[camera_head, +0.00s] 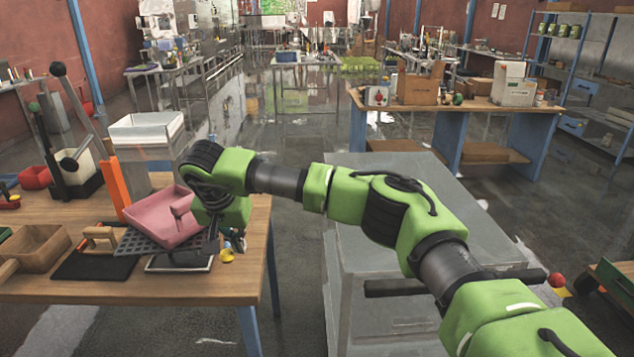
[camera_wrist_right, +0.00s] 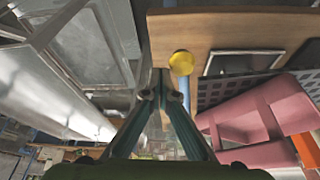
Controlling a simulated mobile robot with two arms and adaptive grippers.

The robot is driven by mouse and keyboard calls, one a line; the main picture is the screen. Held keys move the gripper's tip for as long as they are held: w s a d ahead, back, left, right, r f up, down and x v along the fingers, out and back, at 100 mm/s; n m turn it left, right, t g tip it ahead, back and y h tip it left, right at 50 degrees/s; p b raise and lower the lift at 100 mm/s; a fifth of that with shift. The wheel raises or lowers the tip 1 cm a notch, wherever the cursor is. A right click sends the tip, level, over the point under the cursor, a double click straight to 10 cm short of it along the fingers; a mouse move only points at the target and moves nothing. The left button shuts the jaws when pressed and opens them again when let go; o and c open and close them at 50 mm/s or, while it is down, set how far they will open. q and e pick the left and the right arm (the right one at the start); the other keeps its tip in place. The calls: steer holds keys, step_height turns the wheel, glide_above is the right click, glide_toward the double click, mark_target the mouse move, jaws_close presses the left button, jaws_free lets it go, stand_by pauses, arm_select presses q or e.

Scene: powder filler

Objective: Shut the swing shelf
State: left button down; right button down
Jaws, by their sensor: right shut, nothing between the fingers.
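The dark perforated plate (camera_head: 135,243), which looks like the swing shelf, is at the right part of the wooden table in the head view. A pink tray (camera_head: 160,215) sits tilted on it. Both also show in the right wrist view, the plate (camera_wrist_right: 208,96) beside the pink tray (camera_wrist_right: 262,118). My right gripper (camera_head: 238,240) is shut and empty, just right of the tray. In the wrist view its fingertips (camera_wrist_right: 160,78) meet near a yellow knob (camera_wrist_right: 181,63), with a gap to the tray. The shelf's hinge is hidden. My left gripper is out of view.
A wooden box (camera_head: 38,245) lies at the left of the table. A grey cabinet (camera_head: 345,265) stands under my right arm.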

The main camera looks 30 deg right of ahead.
mark_target(226, 248)
steer(key=a, duration=0.1)
steer(key=w+a, duration=0.1)
steer(key=a, duration=0.1)
steer(key=shift+m, duration=0.4)
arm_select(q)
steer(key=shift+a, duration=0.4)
arm_select(e)
steer(key=shift+w+a, duration=0.2)
steer(key=shift+a, duration=0.25)
steer(key=shift+w+a, duration=0.2)
steer(key=shift+a, duration=0.25)
